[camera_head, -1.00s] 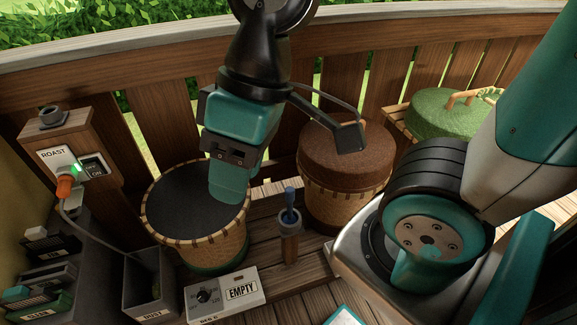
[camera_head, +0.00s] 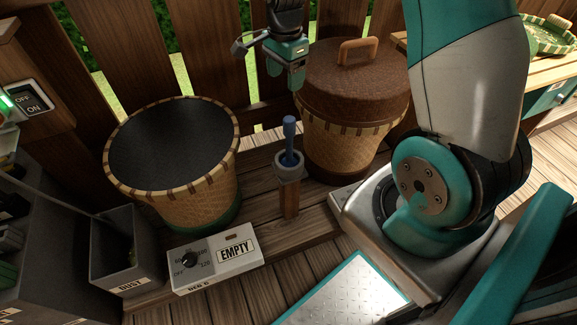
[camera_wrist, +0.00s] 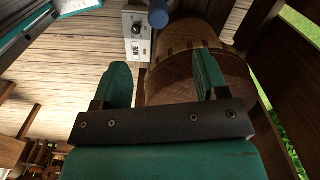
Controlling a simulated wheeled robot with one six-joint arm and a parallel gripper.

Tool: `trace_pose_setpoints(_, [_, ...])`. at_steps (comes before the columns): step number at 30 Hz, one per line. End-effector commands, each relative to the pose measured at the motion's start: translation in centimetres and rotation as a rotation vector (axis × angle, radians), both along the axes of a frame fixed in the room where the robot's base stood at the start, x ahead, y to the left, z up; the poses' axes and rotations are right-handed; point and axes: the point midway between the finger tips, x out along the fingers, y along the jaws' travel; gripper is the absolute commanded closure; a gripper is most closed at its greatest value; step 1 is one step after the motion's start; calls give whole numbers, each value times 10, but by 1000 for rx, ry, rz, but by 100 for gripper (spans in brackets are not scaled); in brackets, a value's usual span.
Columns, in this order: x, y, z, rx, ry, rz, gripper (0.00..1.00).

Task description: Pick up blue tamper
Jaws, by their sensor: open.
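The blue tamper (camera_head: 289,132) stands upright in a grey cup-like holder (camera_head: 289,166) on a wooden post between two woven drums. It also shows in the wrist view as a blue round end (camera_wrist: 158,14) at the top edge, beyond my fingers. My gripper (camera_head: 294,84) is above and behind the tamper in the head view, beside the right drum, and apart from it. In the wrist view my gripper (camera_wrist: 163,80) has its two teal fingers wide apart with nothing between them.
The left drum (camera_head: 220,187) has a dark top. The right drum (camera_head: 350,145) has a brown lid with a handle. A white dial box reading EMPTY (camera_head: 215,268) sits in front, with a grey DUST bin (camera_head: 125,268) to its left. A slatted fence stands behind.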

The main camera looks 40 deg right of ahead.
Motion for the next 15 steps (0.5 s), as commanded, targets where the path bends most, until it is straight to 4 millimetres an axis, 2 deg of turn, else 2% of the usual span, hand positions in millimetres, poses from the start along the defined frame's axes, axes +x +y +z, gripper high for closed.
trace_pose_setpoints(15, [0,-1,-108,-3,6,-24,33])
